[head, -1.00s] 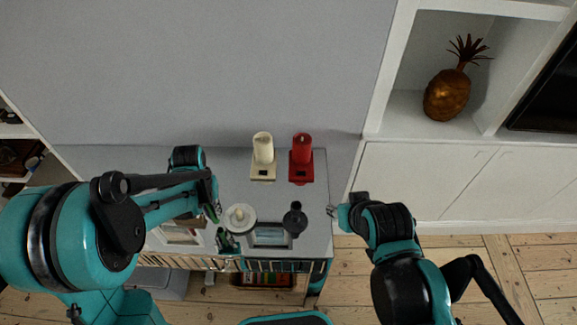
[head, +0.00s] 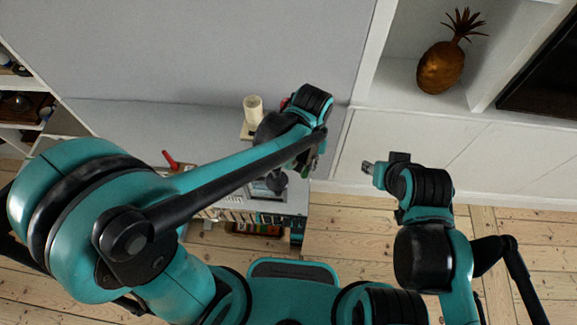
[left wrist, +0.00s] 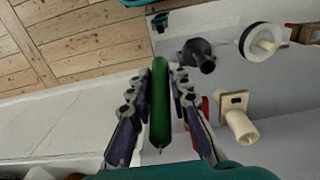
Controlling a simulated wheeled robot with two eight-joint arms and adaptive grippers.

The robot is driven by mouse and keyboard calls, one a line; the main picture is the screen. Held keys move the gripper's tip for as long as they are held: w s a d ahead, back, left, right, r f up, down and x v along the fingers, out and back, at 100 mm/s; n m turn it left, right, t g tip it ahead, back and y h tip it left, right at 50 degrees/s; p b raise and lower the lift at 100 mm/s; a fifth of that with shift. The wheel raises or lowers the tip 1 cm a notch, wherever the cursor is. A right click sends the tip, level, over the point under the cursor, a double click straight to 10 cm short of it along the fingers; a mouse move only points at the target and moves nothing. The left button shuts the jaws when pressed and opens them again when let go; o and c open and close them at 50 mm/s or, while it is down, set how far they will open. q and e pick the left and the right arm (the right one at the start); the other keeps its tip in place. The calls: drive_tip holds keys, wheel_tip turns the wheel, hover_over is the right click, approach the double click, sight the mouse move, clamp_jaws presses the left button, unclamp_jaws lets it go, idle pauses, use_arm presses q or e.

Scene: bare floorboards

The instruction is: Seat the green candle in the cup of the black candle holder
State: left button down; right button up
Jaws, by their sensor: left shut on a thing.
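My left gripper (left wrist: 160,103) is shut on the green candle (left wrist: 160,110), which lies lengthwise between its fingers in the left wrist view. In the head view the left gripper (head: 312,162) is near the table's right edge, mostly covered by its own arm. The black candle holder (head: 277,181) stands on the table just left of and below that gripper. The holder also shows in the left wrist view (left wrist: 197,55), apart from the candle, its cup empty. My right gripper (head: 368,168) is off to the right of the table; its finger opening is too small to judge.
A cream candle (head: 253,110) in its holder and a partly hidden red candle (head: 284,103) stand at the back. A white dish with a short candle (left wrist: 263,44) shows in the wrist view. A red object (head: 170,158) is at the table's left.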

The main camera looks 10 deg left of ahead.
use_arm(q)
drive_tip(key=shift+w+a+f, duration=0.1)
drive_tip(key=shift+w+a+f+b, duration=0.6)
drive_tip(key=shift+w+a+f, duration=0.4)
drive_tip(key=shift+a+f, duration=0.65)
drive_tip(key=shift+w+a+f+b, duration=0.65)
drive_tip(key=shift+w+a+f, duration=0.35)
drive_tip(key=shift+a+f, duration=0.65)
drive_tip(key=shift+w+a+f+b, duration=0.6)
drive_tip(key=shift+w+a+f, duration=0.55)
drive_tip(key=shift+f, duration=0.85)
drive_tip(key=shift+s+a, duration=0.15)
drive_tip(key=shift+s, duration=0.05)
drive_tip(key=shift+f, duration=0.2)
drive_tip(key=c, duration=1.4)
unclamp_jaws()
drive_tip(key=shift+r, duration=0.1)
